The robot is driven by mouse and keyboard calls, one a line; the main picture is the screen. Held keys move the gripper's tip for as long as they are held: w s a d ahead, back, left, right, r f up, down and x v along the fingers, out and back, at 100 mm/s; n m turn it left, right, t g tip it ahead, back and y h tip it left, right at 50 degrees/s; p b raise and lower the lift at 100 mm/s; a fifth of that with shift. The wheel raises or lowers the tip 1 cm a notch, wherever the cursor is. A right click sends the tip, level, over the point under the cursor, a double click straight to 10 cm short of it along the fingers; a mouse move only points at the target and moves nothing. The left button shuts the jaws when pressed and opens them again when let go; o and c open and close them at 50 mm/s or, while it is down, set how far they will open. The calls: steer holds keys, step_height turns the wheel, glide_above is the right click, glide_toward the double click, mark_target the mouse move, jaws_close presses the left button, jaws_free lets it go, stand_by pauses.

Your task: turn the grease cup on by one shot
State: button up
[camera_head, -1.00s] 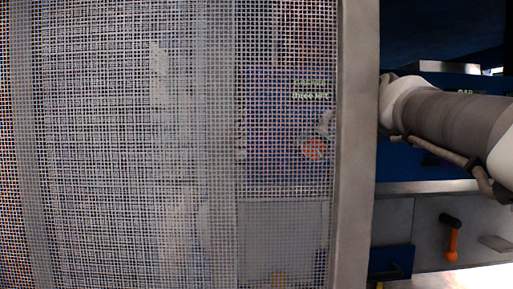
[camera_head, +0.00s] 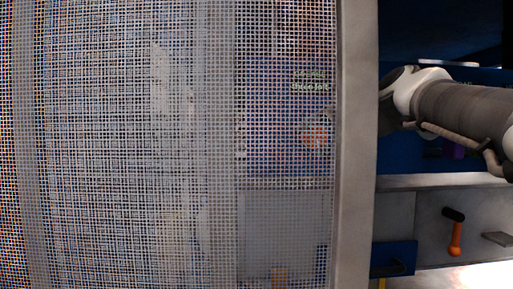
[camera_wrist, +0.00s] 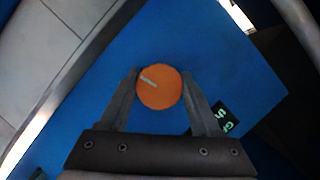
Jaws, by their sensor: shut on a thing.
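The grease cup (camera_wrist: 159,89) is a round orange cap with a short pale line on its face, seen in the wrist view on a blue panel (camera_wrist: 185,45). The line slants from upper left to lower right. My gripper (camera_wrist: 159,92) is shut on the cap, with one finger on each side. My fingers are hard to make out there.
A mesh guard (camera_head: 130,150) with a grey post (camera_head: 354,150) fills the left of the head view; my arm passes behind the post. An orange-handled lever (camera_head: 455,236) sits on a grey panel lower right. A dark label (camera_wrist: 225,118) with green letters lies beside the right finger.

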steer(key=shift+m+t+y+b, duration=0.3)
steer(key=shift+m+y+b, duration=0.2)
steer(key=shift+m+b, duration=0.3)
steer(key=o, duration=1.4)
steer(key=shift+c, duration=0.2)
steer(key=shift+s, duration=0.1)
steer(key=v, duration=1.7)
steer(key=shift+b, duration=0.35)
steer(key=shift+s+r, duration=0.1)
steer(key=shift+r, duration=0.05)
